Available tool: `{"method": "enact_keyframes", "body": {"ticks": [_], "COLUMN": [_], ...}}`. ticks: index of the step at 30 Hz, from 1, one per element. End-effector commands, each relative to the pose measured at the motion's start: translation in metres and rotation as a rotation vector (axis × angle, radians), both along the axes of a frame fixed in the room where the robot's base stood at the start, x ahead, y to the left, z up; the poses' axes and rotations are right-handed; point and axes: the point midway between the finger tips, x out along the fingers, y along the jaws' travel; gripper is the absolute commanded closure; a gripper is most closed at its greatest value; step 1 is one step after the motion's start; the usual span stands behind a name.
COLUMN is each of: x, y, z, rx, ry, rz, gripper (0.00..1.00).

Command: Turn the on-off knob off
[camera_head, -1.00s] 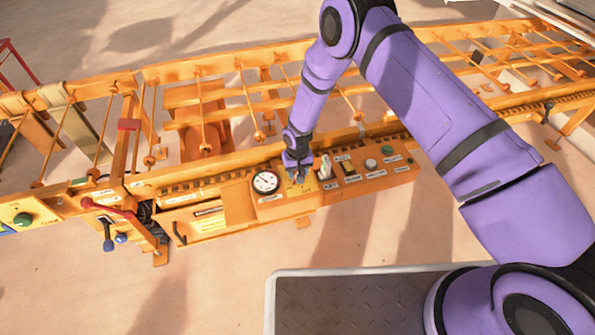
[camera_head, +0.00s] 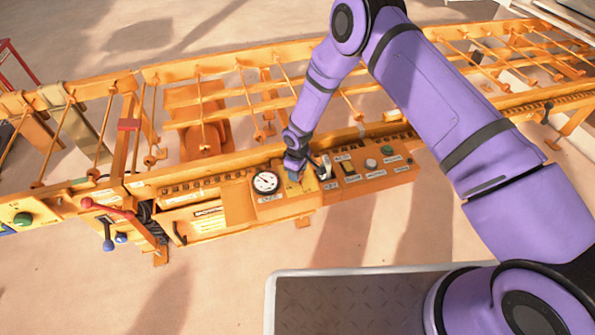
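The orange control panel (camera_head: 375,181) sits at the near side of the orange roller frame. My gripper (camera_head: 294,178) points down at the panel's left part, just right of the round white gauge (camera_head: 265,183). It is small and dark, and I cannot tell whether its fingers are open or shut. I cannot make out the on-off knob for sure; whatever lies under my gripper is hidden. A pale lever-like switch (camera_head: 326,166) stands just right of my gripper.
Right of the switch are a yellow-and-dark control (camera_head: 348,170), a pale round button (camera_head: 371,164) and a green button (camera_head: 387,150). A red-handled lever (camera_head: 110,209) stands at the left.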

Motion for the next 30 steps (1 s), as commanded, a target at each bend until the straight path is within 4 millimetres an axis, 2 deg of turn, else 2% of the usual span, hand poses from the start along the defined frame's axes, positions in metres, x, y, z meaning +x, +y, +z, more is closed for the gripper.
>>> {"method": "enact_keyframes", "body": {"ticks": [19, 20, 23, 30], "x": [0.0006, 0.0005, 0.0005, 0.0002], "y": [-0.0001, -0.0001, -0.0001, 0.0000], "z": [0.0003, 0.0003, 0.0003, 0.0002], "rx": [0.000, 0.000, 0.000, 0.000], "ry": [-0.001, -0.001, -0.001, 0.000], "rz": [0.054, 0.054, 0.053, 0.053], "gripper": [0.78, 0.52, 0.29, 0.29]}}
